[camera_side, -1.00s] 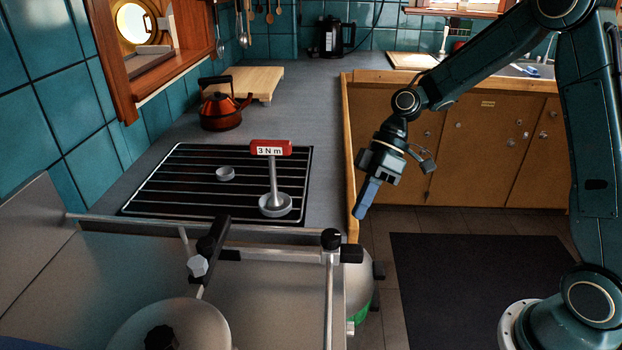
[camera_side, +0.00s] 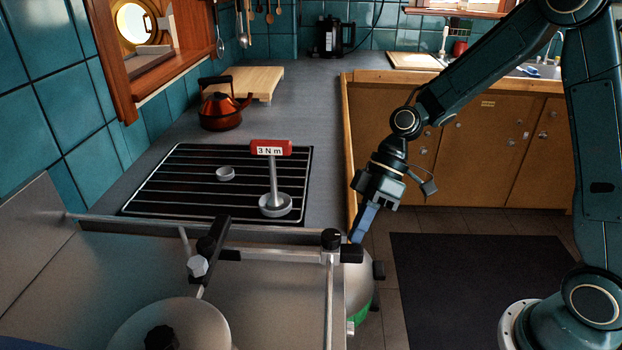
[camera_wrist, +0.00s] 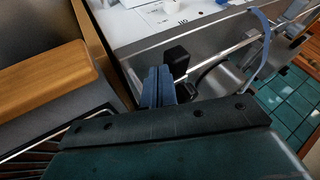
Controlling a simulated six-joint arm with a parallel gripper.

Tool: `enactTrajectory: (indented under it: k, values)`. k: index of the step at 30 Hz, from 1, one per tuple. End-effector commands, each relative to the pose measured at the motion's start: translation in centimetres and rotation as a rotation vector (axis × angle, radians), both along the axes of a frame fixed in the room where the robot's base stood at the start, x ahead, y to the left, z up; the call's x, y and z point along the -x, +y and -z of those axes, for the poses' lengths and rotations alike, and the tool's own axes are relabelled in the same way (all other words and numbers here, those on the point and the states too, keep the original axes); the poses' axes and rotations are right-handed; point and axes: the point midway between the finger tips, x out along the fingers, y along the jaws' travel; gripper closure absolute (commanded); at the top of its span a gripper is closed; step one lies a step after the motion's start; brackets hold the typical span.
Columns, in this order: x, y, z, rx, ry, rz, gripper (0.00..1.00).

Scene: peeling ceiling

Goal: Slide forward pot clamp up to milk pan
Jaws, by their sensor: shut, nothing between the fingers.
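My gripper (camera_side: 357,238) is shut and empty, its blue fingers pointing down beside the right end of the stove's front rail. A black end block (camera_side: 350,254) of a metal clamp bar is just below the fingertips; I cannot tell whether they touch. In the wrist view the closed fingers (camera_wrist: 157,85) are next to a black block (camera_wrist: 176,58). A second clamp arm (camera_side: 212,240) with a black end and a silver hex knob (camera_side: 198,266) is further left. Which clamp is the forward one is unclear. A lidded steel pan (camera_side: 175,325) is cut off at the bottom; I cannot identify the milk pan.
A black grate (camera_side: 215,182) holds a red-topped stand (camera_side: 272,148) reading "3 N m". An orange kettle (camera_side: 221,112) and a wooden board (camera_side: 254,82) are behind it. A rounded silver and green object (camera_side: 360,290) is below the block. The floor at right is open.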

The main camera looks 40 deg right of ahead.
Motion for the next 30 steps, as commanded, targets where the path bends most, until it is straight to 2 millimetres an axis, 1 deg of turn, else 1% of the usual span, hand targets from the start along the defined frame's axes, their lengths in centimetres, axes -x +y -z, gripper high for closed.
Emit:
enactTrajectory:
  k: [5,12,21,25,30]
  values:
    - [1.0,1.1,0.0,-0.001,0.001,-0.002,1.00]
    - [4.1,4.2,-0.1,-0.002,0.001,-0.005,1.00]
    - [7.6,7.7,0.0,-0.001,0.001,-0.005,1.00]
    - [8.5,8.5,0.0,-0.001,0.001,-0.002,1.00]
    - [8.7,8.7,0.0,-0.001,0.001,0.000,1.00]
